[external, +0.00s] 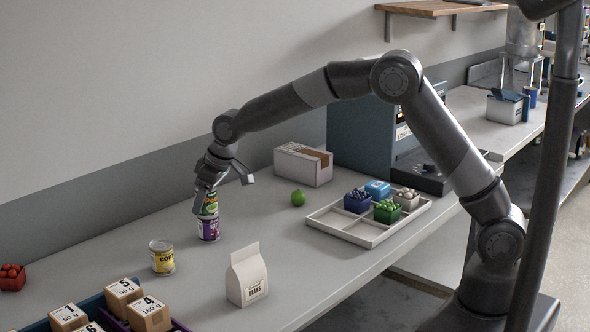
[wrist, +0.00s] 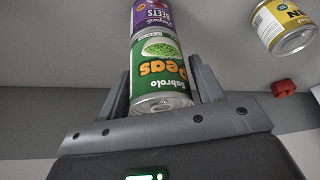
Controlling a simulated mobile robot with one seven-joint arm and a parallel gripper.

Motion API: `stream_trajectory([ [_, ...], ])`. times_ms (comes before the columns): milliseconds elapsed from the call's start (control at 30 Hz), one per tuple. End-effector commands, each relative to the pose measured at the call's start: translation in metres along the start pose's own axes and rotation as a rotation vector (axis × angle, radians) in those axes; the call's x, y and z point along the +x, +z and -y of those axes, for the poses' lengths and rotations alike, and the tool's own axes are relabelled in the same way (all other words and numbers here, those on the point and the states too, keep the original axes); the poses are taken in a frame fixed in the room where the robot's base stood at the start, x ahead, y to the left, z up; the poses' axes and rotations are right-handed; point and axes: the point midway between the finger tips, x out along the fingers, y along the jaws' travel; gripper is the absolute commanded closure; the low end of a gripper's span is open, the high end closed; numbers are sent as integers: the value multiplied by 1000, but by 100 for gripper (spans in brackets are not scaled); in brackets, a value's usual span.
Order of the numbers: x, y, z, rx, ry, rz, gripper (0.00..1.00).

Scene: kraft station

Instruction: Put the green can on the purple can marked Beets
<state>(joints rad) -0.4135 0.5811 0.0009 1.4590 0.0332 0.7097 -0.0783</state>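The green can, labelled Peas (wrist: 160,68), is between the two fingers of my gripper (wrist: 160,75). The fingers lie close along its sides, and I cannot tell whether both press on it. The purple can marked Beets (wrist: 150,16) is in line with the green can, end to end. In the external view the purple can (external: 208,229) stands upright on the counter. The green can (external: 209,204) is directly above it, upright and seemingly resting on its top. My gripper (external: 205,195) is around the upper part of the green can and partly hides it.
A yellow Corn can (external: 162,258) stands nearby, left of the cans. A beans carton (external: 247,275), a green fruit (external: 298,198), a cardboard box (external: 303,165) and a divided tray (external: 345,233) are on the counter. Numbered blocks (external: 123,297) sit at front left. Counter around the purple can is clear.

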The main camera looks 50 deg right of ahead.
Motion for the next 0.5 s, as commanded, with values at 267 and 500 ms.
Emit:
stream_trajectory([
  [267, 0, 0, 0, 0, 0, 0, 28],
  [500, -12, -2, 0, 0, 0, -2, 28],
])
